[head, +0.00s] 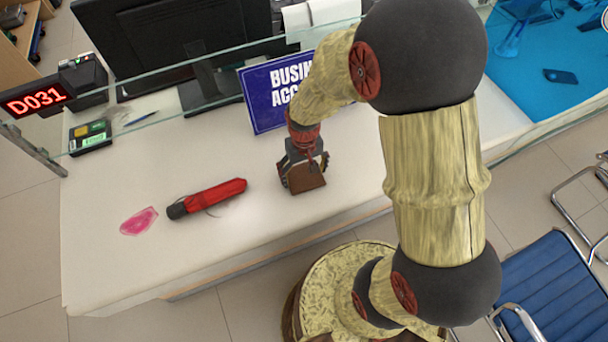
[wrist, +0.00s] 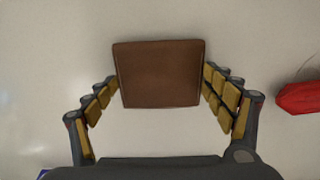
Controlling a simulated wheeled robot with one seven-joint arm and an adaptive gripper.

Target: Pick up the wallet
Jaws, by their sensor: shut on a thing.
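The brown wallet (head: 306,178) is at my gripper on the white counter, in front of the blue sign. It also shows in the wrist view (wrist: 160,75) as a flat brown square between the two fingers. My gripper (wrist: 160,88) is shut on the wallet, one finger at its left edge and one at its right edge. In the head view my gripper (head: 304,176) points down, and its body hides part of the wallet. I cannot tell whether the wallet touches the counter.
A red folded umbrella (head: 212,197) lies left of my gripper, with a pink paper (head: 139,221) beyond it. The blue sign (head: 268,97) and a glass screen stand behind. A monitor (head: 180,45) is further back. The counter (head: 240,235) is bare toward its front edge.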

